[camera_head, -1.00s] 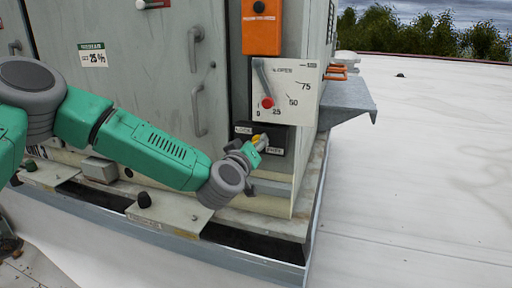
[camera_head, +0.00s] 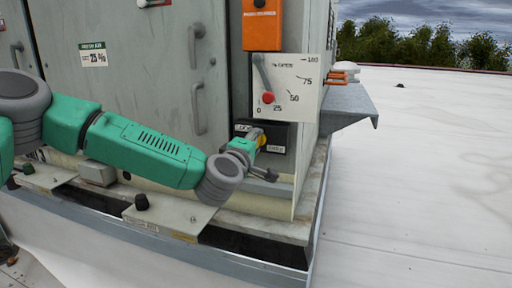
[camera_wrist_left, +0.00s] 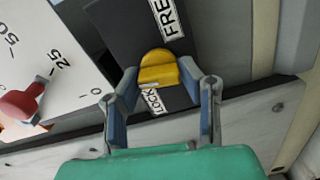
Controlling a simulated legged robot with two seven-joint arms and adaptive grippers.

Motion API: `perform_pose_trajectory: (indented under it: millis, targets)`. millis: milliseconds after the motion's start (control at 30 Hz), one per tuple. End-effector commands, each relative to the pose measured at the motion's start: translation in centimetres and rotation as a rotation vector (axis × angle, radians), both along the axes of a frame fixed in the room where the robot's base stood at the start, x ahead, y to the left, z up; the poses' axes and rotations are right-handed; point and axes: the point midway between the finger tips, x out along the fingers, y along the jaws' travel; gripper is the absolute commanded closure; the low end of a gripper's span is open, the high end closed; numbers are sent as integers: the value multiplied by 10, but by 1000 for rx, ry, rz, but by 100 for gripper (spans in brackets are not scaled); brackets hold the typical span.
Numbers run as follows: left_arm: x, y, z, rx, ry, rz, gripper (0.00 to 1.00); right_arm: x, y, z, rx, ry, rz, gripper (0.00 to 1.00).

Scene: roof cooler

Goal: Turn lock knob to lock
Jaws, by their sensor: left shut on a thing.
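The yellow lock knob (camera_head: 262,140) is on a black plate (camera_head: 285,133) low on the cabinet's corner panel. In the left wrist view the knob (camera_wrist_left: 158,68) lies between the LOCK label (camera_wrist_left: 153,101) and the FREE label (camera_wrist_left: 167,18). My left gripper (camera_wrist_left: 160,76) has a finger on each side of the knob and is shut on it. In the head view the left gripper (camera_head: 254,143) hides part of the knob and plate, so the knob's exact angle is unclear there. My right gripper is not in view.
Above the plate is a white dial panel (camera_head: 303,85) with a grey lever and red knob (camera_head: 268,98). An orange box (camera_head: 262,25) is higher up. A grey ledge (camera_head: 345,105) juts out at right. A metal curb edge (camera_head: 240,265) runs below.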

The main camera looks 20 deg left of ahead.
Motion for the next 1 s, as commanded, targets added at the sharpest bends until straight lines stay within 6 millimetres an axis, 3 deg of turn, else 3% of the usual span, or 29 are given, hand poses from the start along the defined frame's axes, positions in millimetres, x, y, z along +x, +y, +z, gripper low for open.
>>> perform_pose_trajectory:
  millis: [333,767,800,833,867,1000]
  targets:
    - [2,5,2,-104,-3,12,96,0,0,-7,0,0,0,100]
    - [2,5,2,-112,-2,13,96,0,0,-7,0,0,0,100]
    - [2,5,2,-112,-1,13,63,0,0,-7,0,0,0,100]
    - [2,5,1,-112,-1,12,53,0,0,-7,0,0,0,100]
    - [2,5,1,-112,-1,11,47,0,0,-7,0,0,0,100]
    - [1,3,1,-111,1,7,47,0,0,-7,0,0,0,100]
